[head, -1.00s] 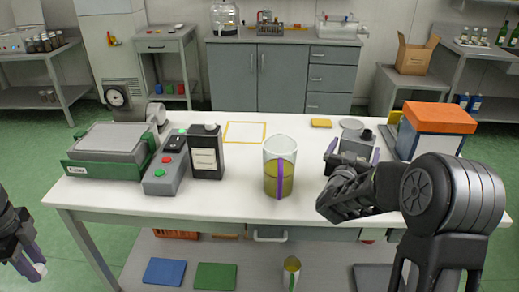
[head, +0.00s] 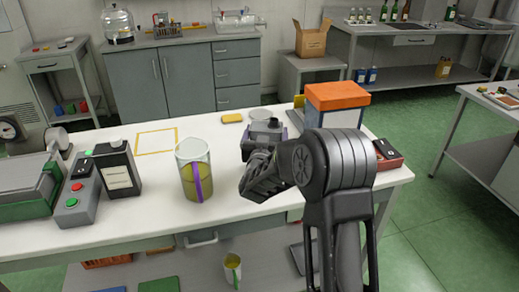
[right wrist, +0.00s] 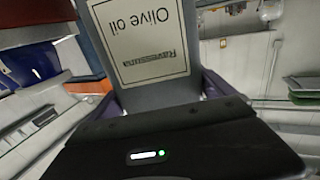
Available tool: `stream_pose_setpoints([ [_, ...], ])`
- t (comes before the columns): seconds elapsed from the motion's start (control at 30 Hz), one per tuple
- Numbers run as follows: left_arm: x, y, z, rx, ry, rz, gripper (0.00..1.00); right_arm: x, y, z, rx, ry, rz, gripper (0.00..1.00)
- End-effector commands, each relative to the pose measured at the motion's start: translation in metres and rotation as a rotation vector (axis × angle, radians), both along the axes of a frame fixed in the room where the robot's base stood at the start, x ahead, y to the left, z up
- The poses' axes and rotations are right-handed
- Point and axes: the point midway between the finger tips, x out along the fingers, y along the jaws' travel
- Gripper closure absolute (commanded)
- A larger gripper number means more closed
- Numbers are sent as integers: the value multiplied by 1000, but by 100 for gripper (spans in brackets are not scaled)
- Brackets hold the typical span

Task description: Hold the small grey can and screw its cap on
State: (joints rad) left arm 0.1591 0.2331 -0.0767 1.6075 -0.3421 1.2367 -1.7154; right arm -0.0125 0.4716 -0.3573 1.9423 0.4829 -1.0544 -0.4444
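The small grey can (head: 262,131) is at the right part of the white table, partly hidden by my right arm. In the right wrist view the can (right wrist: 140,45) shows a pale "Olive oil" label, upside down. My right gripper (right wrist: 160,95) has its purple fingers against both sides of the can, shut on it. A short dark round piece (head: 274,122) shows on the can's top; I cannot tell whether it is the neck or the cap. I cannot tell whether the can touches the table. My left gripper is out of view.
A jug of yellow-green oil (head: 195,180) stands left of the can. A dark labelled can (head: 119,170) and a button box (head: 78,195) are farther left. A yellow sponge-like block (head: 232,118) lies behind.

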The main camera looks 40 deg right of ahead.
Motion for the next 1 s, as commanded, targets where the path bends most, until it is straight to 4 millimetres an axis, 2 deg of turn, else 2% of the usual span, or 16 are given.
stream_pose_setpoints([
  [0.07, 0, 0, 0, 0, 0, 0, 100, 0, 0, 0, 0, 0, 0, 15],
  [0.9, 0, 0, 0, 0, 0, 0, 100, 0, 0, 0, 0, 0, 0, 83],
  [1.0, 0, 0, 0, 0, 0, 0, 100, 0, 0, 2, -1, -3, 0, 84],
])
